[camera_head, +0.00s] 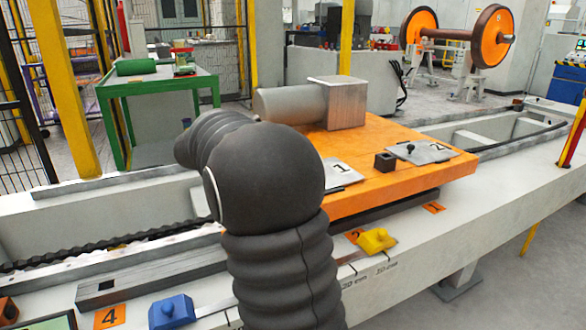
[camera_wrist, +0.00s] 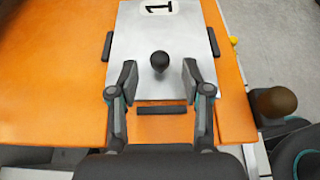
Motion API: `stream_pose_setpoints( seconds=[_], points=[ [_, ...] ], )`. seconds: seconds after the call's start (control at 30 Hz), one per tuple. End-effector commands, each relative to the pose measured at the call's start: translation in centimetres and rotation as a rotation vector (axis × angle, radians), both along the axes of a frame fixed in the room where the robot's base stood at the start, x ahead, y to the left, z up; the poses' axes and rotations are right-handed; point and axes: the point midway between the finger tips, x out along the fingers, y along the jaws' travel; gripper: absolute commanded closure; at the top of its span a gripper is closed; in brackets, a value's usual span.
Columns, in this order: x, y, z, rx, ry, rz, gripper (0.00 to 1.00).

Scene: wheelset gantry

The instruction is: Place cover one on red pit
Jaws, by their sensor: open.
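Cover one, a grey metal plate marked "1" (camera_wrist: 135,45), lies flat on an orange platform (camera_wrist: 50,75) in the wrist view. A black round knob (camera_wrist: 159,60) stands on it. My gripper (camera_wrist: 160,78) is open, its two fingers on either side of the knob, with gaps between the fingers and the knob. In the head view cover one (camera_head: 341,172) is partly hidden behind my dark arm, and my gripper is hidden there. I cannot make out a red pit in either view.
A second plate marked "2" (camera_head: 420,153) with a black knob lies further right, beside a small dark block (camera_head: 385,161). A grey motor-like body (camera_head: 345,105) stands behind on the platform. A yellow piece (camera_head: 376,241) and a blue piece (camera_head: 172,311) sit on the front beam.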

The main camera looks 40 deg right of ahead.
Motion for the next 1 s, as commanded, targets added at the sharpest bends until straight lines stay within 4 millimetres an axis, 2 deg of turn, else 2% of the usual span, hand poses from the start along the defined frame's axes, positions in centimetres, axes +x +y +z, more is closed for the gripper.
stream_pose_setpoints(
  seconds=[0.2, 0.4, 0.53, 0.73, 0.87, 1.0],
  points=[
    [1.1, 4.1, 1.9, 0.0, -0.001, 0.004, 0.51],
    [1.7, 6.8, 3.0, -0.001, -0.001, 0.002, 0.51],
    [1.9, 7.7, 3.4, -0.001, 0.0, 0.001, 0.51],
    [1.9, 8.1, 3.5, 0.001, -0.001, 0.0, 0.51],
    [0.8, 8.4, 3.3, 0.034, -0.053, -0.005, 0.51],
    [-2.3, 9.8, 2.6, 0.141, -0.213, -0.035, 0.51]
  ],
)
